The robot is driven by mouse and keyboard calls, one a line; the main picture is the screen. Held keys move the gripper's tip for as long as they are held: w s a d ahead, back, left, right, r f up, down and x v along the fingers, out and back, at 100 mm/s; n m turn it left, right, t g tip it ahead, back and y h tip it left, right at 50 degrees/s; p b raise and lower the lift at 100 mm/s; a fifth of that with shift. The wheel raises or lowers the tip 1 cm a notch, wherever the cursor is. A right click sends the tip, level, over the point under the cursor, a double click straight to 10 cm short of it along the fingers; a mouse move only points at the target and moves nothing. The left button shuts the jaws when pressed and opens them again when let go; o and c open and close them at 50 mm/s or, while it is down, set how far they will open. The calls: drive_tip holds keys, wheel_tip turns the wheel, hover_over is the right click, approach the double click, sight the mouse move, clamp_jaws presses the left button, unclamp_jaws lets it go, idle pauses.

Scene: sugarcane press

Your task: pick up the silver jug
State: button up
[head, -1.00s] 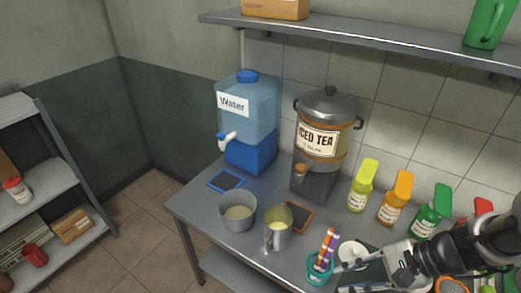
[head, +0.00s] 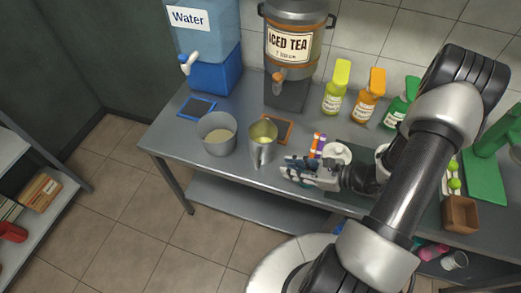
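The silver jug (head: 262,148) stands upright near the table's front edge in the head view, with something yellowish inside. My gripper (head: 284,168) is just right of the jug, lying roughly level, with its fingertips pointing left at it. The two fingers look parted, with nothing held between them. A small gap seems to remain between fingertips and jug, though exact contact is hard to tell.
A grey metal pot (head: 217,145) stands left of the jug. Behind are an orange-framed mat (head: 288,126), the iced tea dispenser (head: 290,50) and the water dispenser (head: 205,50). Colourful sticks (head: 317,143) and a white lidded dish (head: 337,152) are close behind my gripper.

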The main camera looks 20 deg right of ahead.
sight(261, 149)
drive_tip(key=b+x, duration=0.2)
drive_tip(key=x, duration=0.8)
drive_tip(key=shift+a+f+b, duration=0.2)
drive_tip(key=shift+a+b, duration=0.1)
drive_tip(key=shift+b, duration=0.05)
clamp_jaws()
